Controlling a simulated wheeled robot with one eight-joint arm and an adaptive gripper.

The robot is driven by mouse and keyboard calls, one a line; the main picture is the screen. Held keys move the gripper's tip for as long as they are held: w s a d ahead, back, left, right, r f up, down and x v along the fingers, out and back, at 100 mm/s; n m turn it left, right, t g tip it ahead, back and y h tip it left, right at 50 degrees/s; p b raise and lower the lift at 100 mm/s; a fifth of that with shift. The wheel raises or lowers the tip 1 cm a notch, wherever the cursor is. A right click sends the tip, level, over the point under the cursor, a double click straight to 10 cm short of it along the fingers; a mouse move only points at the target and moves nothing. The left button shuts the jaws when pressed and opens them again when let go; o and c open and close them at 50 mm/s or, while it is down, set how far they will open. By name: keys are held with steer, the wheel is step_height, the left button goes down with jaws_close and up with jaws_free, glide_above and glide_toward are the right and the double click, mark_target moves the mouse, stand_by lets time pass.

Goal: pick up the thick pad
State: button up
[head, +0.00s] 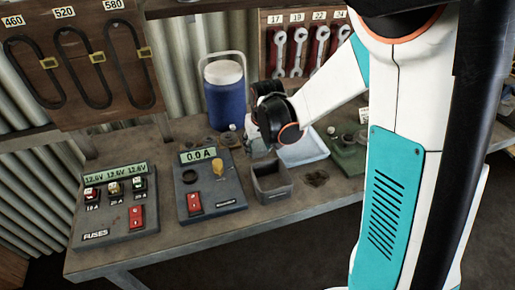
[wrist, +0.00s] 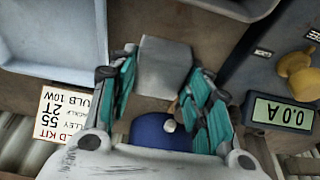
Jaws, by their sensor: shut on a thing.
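The thick pad appears as a plain light-grey block (wrist: 163,68) between my fingertips in the wrist view. My gripper (wrist: 167,64) has teal-sided fingers on both sides of the block and is shut on it. In the head view my gripper (head: 257,143) is over the back middle of the workbench, behind a small grey open bin (head: 272,183). The pad is small and partly hidden there. I cannot tell how far it is above the bench.
A light-blue tray (head: 306,152) lies right of my gripper, and a blue cooler (head: 226,100) stands behind it. A meter box reading 0.0 A (head: 211,190) and a fuse box (head: 115,213) are to the left. Wrenches (head: 298,50) hang behind.

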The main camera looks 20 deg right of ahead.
mark_target(258, 146)
step_height(258, 146, up, 17)
steer(key=p, duration=0.4)
steer(key=shift+p, duration=0.35)
